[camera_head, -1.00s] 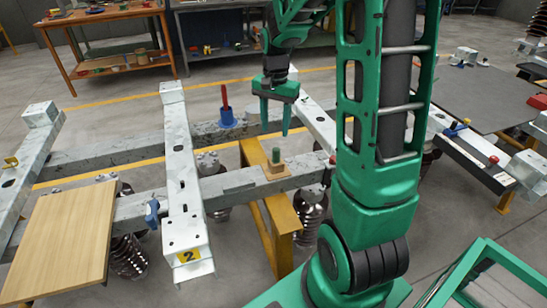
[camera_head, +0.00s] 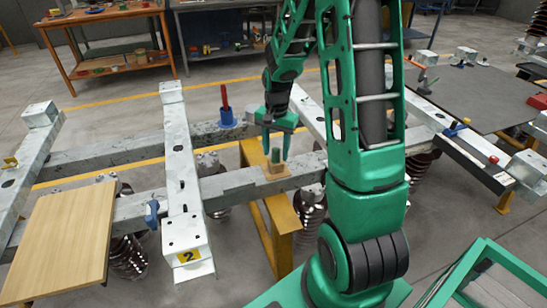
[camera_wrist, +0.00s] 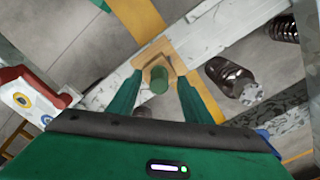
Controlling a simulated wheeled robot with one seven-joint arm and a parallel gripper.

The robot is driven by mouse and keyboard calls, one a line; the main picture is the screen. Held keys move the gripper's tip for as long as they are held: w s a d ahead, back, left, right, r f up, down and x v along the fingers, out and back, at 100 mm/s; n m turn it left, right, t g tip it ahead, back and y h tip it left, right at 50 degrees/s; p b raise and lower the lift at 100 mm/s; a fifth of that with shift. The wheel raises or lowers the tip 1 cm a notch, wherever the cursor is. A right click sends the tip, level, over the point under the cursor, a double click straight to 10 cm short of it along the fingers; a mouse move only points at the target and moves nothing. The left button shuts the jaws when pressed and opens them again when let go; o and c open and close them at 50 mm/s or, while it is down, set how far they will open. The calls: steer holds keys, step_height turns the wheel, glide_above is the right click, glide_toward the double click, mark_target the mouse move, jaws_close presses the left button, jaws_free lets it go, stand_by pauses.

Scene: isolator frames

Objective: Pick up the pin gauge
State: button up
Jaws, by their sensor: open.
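The pin gauge, which I take to be the dark green upright cylinder (camera_head: 276,156), stands on a small wooden block (camera_head: 277,172) on the grey beam. In the wrist view the green cylinder (camera_wrist: 159,80) shows end-on over its wooden block (camera_wrist: 160,49). My gripper (camera_head: 276,153) is open, pointing down, with one finger on each side of the cylinder. In the wrist view my fingers (camera_wrist: 160,83) flank it with gaps, and nothing is held. How far down the fingertips reach beside it is hard to tell.
A blue holder with a red handle (camera_head: 226,118) stands on the rear beam. A pale cross beam marked 2 (camera_head: 183,190) lies left, with a wooden board (camera_head: 62,235) beyond it. A yellow support (camera_head: 283,220) and ribbed insulators (camera_head: 310,222) are below.

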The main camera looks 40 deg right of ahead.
steer(key=c, duration=1.1)
steer(key=shift+c, duration=0.2)
steer(key=shift+r, duration=0.2)
steer(key=shift+r, duration=0.55)
step_height(320, 180, up, 2)
steer(key=shift+r, duration=0.25)
steer(key=s+a+r, duration=0.5)
steer(key=s+r, duration=0.2)
steer(key=s, duration=0.3)
steer(key=shift+s+a, duration=0.15)
steer(key=shift+a, duration=0.1)
steer(key=shift+r, duration=0.1)
steer(key=shift+r, duration=2.45)
